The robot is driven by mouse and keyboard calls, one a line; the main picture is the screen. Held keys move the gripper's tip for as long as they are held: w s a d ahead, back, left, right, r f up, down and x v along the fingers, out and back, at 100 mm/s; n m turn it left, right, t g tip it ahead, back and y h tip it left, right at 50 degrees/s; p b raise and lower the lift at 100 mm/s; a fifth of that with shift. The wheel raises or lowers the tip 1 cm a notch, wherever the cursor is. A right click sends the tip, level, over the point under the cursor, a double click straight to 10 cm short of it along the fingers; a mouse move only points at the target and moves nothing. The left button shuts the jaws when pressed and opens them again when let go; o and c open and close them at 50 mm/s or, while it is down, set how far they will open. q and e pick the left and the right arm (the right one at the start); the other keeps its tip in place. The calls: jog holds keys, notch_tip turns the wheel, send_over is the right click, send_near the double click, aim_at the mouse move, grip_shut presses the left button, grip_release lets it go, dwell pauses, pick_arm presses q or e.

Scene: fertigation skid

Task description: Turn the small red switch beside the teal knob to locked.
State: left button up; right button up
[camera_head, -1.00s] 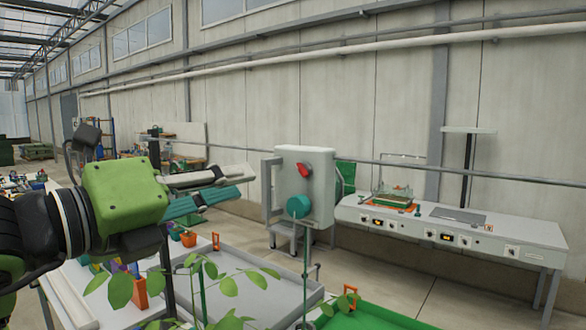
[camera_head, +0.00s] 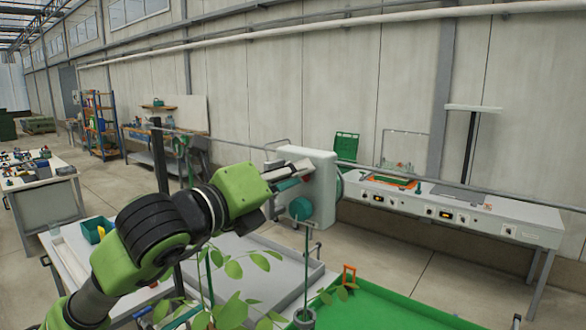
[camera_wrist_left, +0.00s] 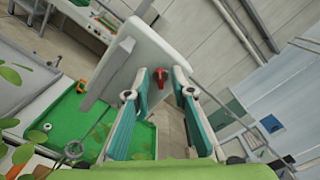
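A pale grey control box (camera_head: 322,160) stands on a post in the middle of the head view. The teal knob (camera_head: 300,208) is low on its front face. The small red switch (camera_head: 307,178) sits above the knob, mostly covered by my gripper. My left gripper (camera_head: 302,175) is at the box face, in front of the switch. In the left wrist view its two teal-padded fingers (camera_wrist_left: 160,98) are apart, with the red switch (camera_wrist_left: 160,76) showing between them near the tips. I cannot tell whether they touch it. The right gripper is not in view.
A leafy plant (camera_head: 232,268) stands in front of the box, close below my left arm. A green tray (camera_head: 385,305) is at the lower right. A long white bench (camera_head: 460,205) with instruments runs along the wall. A workbench (camera_head: 45,195) is at the far left.

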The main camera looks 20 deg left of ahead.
pick_arm(q)
grip_shut()
jog(key=shift+s+d+m+b, duration=0.1)
jog(key=shift+d+m+b, duration=0.1)
jog(key=shift+m+b, duration=4.05)
jog(key=shift+s+d+m+b, duration=0.1)
jog(key=shift+d+m+b, duration=0.05)
jog(key=shift+m+b, duration=4.1)
jog(key=shift+m+p, duration=0.45)
jog(key=shift+m, duration=0.15)
